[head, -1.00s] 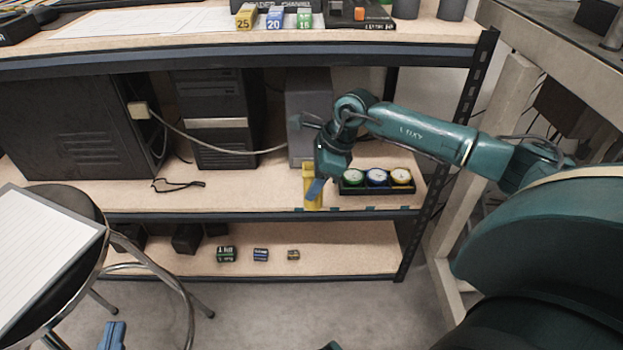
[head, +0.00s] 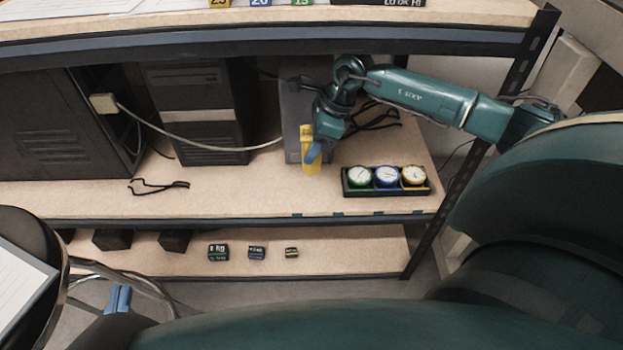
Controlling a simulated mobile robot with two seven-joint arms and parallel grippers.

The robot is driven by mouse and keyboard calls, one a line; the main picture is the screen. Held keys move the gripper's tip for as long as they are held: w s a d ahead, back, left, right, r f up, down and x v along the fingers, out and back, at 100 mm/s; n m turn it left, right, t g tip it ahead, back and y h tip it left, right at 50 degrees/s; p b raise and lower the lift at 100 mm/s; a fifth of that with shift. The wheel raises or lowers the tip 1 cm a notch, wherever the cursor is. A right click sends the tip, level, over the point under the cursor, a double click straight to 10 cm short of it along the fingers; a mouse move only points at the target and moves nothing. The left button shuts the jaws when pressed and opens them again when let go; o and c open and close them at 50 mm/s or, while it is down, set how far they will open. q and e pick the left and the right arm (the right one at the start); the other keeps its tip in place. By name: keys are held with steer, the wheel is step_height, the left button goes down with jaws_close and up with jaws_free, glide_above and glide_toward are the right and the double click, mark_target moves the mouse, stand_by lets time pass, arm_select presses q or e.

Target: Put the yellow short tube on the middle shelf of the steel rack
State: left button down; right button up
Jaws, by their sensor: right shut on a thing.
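The yellow short tube (head: 306,136) is upright in my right gripper (head: 314,152), whose blue fingers are shut on it. They are over the middle shelf (head: 240,192) of the steel rack, in front of a grey box and left of the gauge tray. I cannot tell whether the tube's lower end touches the shelf. My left gripper (head: 117,300) shows only as blue fingers low at the left, below the rack and empty as far as I see; its opening is unclear.
A black tray (head: 345,190) with green, blue and yellow gauges stands right of the tube. Computer cases (head: 195,115) and a grey box (head: 292,95) stand behind. A black cable (head: 158,186) lies left. Small weights (head: 218,252) sit on the lower shelf. A stool (head: 28,240) is at left.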

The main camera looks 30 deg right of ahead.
step_height(320, 180, down, 4)
steer(key=shift+f+b, duration=0.1)
steer(key=shift+b, duration=0.4)
step_height(320, 180, down, 5)
steer(key=shift+r+b, duration=0.1)
steer(key=shift+b, duration=0.7)
arm_select(q)
steer(key=shift+d+t+h, duration=0.25)
steer(key=shift+t+h, duration=0.05)
arm_select(e)
steer(key=o, duration=0.7)
steer(key=shift+f, duration=0.2)
steer(key=o, duration=0.5)
steer(key=shift+c, duration=0.2)
arm_select(q)
steer(key=shift+r, duration=0.1)
arm_select(e)
steer(key=shift+r, duration=0.15)
